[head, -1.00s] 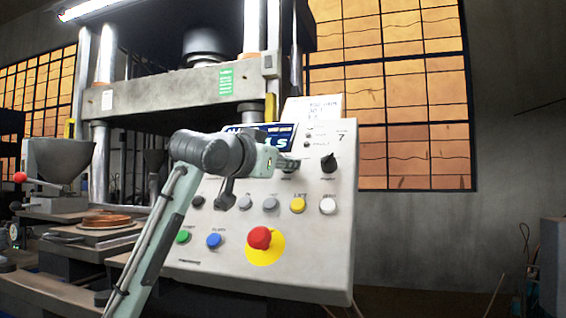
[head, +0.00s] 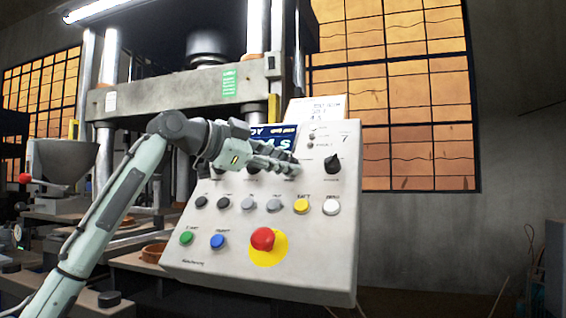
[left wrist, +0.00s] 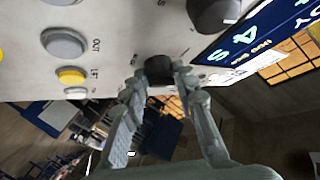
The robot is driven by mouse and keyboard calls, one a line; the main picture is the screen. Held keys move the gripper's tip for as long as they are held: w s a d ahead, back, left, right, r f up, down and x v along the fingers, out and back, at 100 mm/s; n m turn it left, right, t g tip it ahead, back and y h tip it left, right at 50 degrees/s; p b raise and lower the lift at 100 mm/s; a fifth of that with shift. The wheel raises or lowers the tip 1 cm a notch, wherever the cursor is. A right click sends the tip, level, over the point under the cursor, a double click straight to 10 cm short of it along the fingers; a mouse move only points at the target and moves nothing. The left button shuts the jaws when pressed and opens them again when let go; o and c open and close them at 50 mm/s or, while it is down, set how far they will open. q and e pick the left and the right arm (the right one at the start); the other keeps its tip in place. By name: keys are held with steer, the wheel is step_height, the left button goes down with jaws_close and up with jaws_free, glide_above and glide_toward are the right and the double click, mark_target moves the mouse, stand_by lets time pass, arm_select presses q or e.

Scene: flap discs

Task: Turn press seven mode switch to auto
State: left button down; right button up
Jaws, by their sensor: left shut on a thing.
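The grey press control panel (head: 215,256), marked 7 at its upper right, faces me. My left gripper (head: 293,170) reaches across its upper row of black knobs. In the left wrist view the gripper's two fingers (left wrist: 160,80) are shut around a black knob (left wrist: 160,68), one on each side. In the head view the fingers mostly hide this knob, and its pointer and labels cannot be read. Another black knob (head: 333,163) stands free to the right. A larger-looking knob (left wrist: 215,12) shows in the left wrist view. My right gripper is not in view.
Below the knobs are grey, yellow (head: 302,206) and white (head: 331,206) buttons, then green (head: 186,238) and blue (head: 217,241) ones. A red mushroom button (head: 263,239) sits on a yellow disc. A lit display (head: 284,133) is just above the gripper.

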arm_select(q)
steer(key=shift+m, duration=0.3)
steer(key=c, duration=1.2)
jaws_free()
steer(key=v, duration=1.2)
steer(key=shift+w+a+r, duration=0.1)
steer(key=shift+w+a, duration=0.05)
